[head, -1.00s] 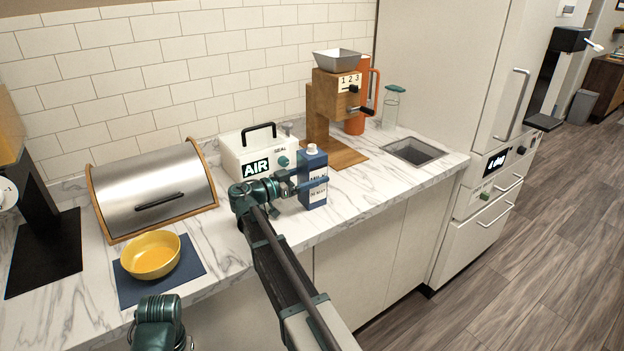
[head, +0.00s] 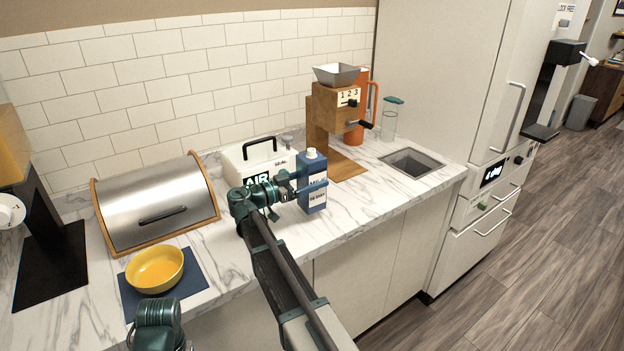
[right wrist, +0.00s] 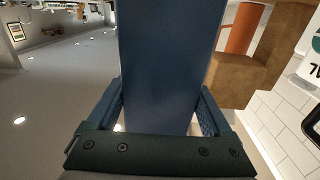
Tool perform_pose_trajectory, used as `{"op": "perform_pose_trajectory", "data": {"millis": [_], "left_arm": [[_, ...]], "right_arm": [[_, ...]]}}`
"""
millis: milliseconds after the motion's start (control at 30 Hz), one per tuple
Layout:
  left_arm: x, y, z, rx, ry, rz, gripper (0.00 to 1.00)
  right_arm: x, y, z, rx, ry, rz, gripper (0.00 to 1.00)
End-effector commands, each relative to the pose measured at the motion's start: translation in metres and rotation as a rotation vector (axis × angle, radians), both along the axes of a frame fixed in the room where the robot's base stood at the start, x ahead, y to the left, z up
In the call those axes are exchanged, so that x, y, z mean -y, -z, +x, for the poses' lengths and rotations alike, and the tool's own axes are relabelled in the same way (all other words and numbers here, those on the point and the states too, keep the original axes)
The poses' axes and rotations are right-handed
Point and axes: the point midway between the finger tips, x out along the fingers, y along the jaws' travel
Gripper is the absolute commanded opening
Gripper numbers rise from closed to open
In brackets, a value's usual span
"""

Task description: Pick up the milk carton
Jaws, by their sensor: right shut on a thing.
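The milk carton (head: 313,187) is blue with a white label and a white cap. In the head view it stands upright at the counter, in front of the white AIR box. My right gripper (head: 308,188) is shut on the carton from its left side. In the right wrist view the blue carton (right wrist: 170,65) fills the space between the two fingers (right wrist: 163,110). I cannot tell for sure whether its base touches the counter. Part of my left arm shows at the bottom of the head view, but its gripper fingers are not seen.
The white AIR box (head: 240,163) is close behind the carton. A steel bread box (head: 155,203) and a yellow bowl (head: 155,270) on a blue mat (head: 190,283) are at the left.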

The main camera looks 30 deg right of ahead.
Motion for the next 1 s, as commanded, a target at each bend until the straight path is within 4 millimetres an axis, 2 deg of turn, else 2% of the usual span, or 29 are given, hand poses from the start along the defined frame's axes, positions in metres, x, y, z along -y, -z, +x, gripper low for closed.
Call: {"op": "perform_pose_trajectory", "data": {"millis": [33,100,400,500,700,1000], "left_arm": [[0.000,0.000,0.000,0.000,0.000,0.000,0.41],[0.000,-0.001,0.000,0.000,0.000,0.000,0.41],[0.000,-0.008,0.000,0.000,0.000,0.000,0.41],[0.000,-0.010,0.000,0.000,0.000,0.000,0.41],[0.000,-0.011,0.000,0.000,0.000,0.000,0.41],[0.000,-0.012,0.000,0.000,0.000,0.000,0.41]], "right_arm": [[-0.009,0.000,-0.016,0.000,-0.003,0.000,0.15],[-0.019,-0.001,-0.030,0.000,-0.003,0.000,0.15],[-0.062,-0.008,-0.089,0.000,-0.003,0.000,0.15],[-0.074,-0.010,-0.104,0.000,-0.003,0.000,0.15],[-0.087,-0.012,-0.121,0.000,-0.001,0.000,0.15],[-0.092,-0.012,-0.126,0.000,-0.001,0.000,0.15]]}}
